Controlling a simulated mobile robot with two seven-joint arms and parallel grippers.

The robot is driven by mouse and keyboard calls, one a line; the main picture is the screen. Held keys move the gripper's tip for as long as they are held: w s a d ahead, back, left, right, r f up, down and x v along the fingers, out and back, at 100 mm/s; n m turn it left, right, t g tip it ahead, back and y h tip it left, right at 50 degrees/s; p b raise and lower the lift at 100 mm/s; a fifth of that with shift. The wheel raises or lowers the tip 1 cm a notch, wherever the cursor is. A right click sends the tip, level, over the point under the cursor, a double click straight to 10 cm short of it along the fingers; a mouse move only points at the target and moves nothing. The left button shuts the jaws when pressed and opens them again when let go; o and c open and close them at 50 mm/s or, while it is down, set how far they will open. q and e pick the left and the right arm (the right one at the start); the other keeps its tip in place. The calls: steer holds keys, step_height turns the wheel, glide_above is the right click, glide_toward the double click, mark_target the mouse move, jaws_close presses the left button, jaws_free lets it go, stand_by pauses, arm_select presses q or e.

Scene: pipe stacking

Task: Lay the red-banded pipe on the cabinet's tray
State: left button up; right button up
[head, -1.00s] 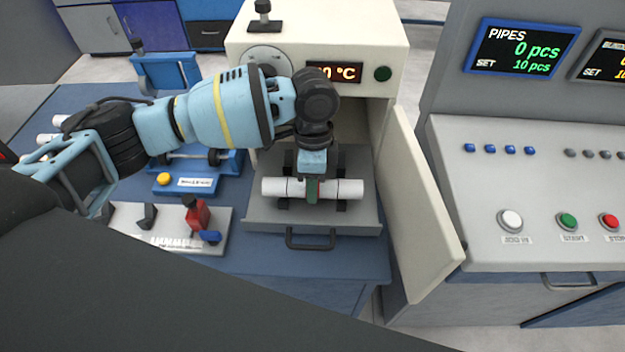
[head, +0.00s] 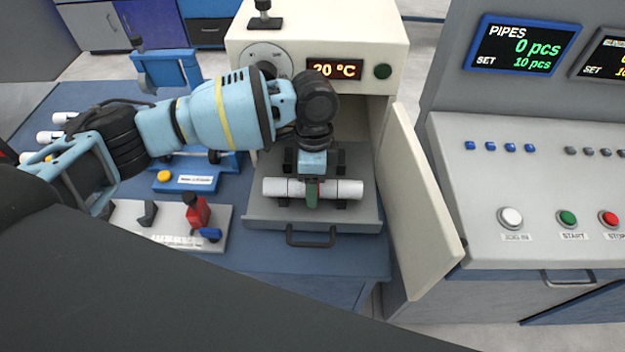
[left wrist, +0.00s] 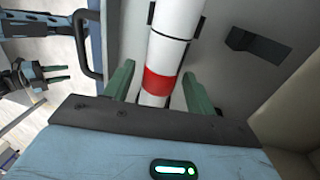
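The white pipe with a red band (left wrist: 160,83) lies across the grey tray (head: 262,217) of the cabinet (head: 402,45), over dark rests. In the head view the pipe (head: 346,189) runs left to right. My left gripper (head: 312,196) is down over its middle. In the left wrist view the green fingers of my left gripper (left wrist: 158,90) stand either side of the red band with gaps, so it is open. What looks like my right gripper (left wrist: 62,74) shows small at the left of the wrist view, its fingers apart; it is outside the head view.
The cabinet door (head: 425,205) stands open to the right of the tray. A tray handle (head: 311,238) sticks out in front. Left on the blue table are a fixture with a red clamp (head: 197,213) and more white pipes (head: 47,137). A control console (head: 530,190) stands at right.

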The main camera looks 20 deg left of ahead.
arm_select(q)
steer(key=shift+o, duration=0.2)
steer(key=shift+r, duration=0.1)
steer(key=r, duration=0.5)
steer(key=w+r, duration=0.1)
steer(key=r, duration=0.1)
steer(key=shift+a+r, duration=0.15)
steer(key=shift+r, duration=0.15)
steer(key=shift+f, duration=0.1)
stand_by(0.5)
